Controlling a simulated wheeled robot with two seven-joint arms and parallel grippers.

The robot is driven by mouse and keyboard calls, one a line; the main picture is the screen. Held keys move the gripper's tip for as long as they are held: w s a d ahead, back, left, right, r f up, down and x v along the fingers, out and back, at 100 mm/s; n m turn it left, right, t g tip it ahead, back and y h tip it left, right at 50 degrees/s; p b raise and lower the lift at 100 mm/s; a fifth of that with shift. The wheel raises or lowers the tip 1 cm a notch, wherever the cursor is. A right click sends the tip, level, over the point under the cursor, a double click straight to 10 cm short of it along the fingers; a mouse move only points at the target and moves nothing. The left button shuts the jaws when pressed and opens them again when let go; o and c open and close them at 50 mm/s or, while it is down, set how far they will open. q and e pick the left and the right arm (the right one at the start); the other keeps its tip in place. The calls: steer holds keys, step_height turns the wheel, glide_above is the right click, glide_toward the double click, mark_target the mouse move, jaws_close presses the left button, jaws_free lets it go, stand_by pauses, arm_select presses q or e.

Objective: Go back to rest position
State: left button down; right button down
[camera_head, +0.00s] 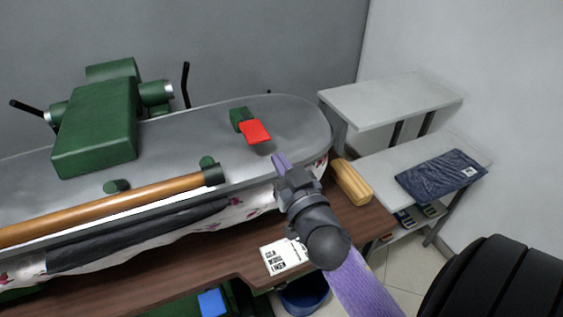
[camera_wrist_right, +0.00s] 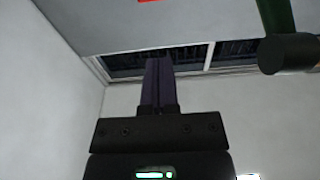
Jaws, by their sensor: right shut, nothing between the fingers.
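My right gripper (camera_head: 281,162) is at the front right edge of the grey pressing board (camera_head: 295,112) in the head view. Its purple fingers are together with nothing between them. In the right wrist view the closed fingers (camera_wrist_right: 158,85) point up the picture, with no object at their tips. My right arm comes in from the lower right. My left gripper does not show in the head view.
A green press machine (camera_head: 98,128) and a red-handled part (camera_head: 255,131) are on the board. A wooden-handled brush (camera_head: 351,181), a printed label (camera_head: 285,256) and a brown counter (camera_head: 180,275) are near my arm. White shelves (camera_head: 385,100) and a dark blue folded garment (camera_head: 441,174) are at right.

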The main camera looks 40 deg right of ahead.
stand_by(0.3)
steer(key=s+a+f+n+g+y, duration=0.2)
steer(key=s+a+f+g, duration=0.4)
steer(key=s+f+g, duration=0.25)
steer(key=s+a+f+n+g+y, duration=0.3)
steer(key=s+a+f+g, duration=0.35)
steer(key=s, duration=0.35)
step_height(320, 180, down, 19)
steer(key=s+d+g+b, duration=0.1)
steer(key=g+b, duration=0.1)
steer(key=b, duration=0.1)
steer(key=s+d+f+g+b, duration=0.1)
steer(key=s+d+f+b, duration=0.2)
steer(key=s+f, duration=1.1)
step_height(320, 180, down, 2)
steer(key=shift+s+d+h, duration=0.15)
steer(key=shift+s+h, duration=0.2)
steer(key=shift+h, duration=0.05)
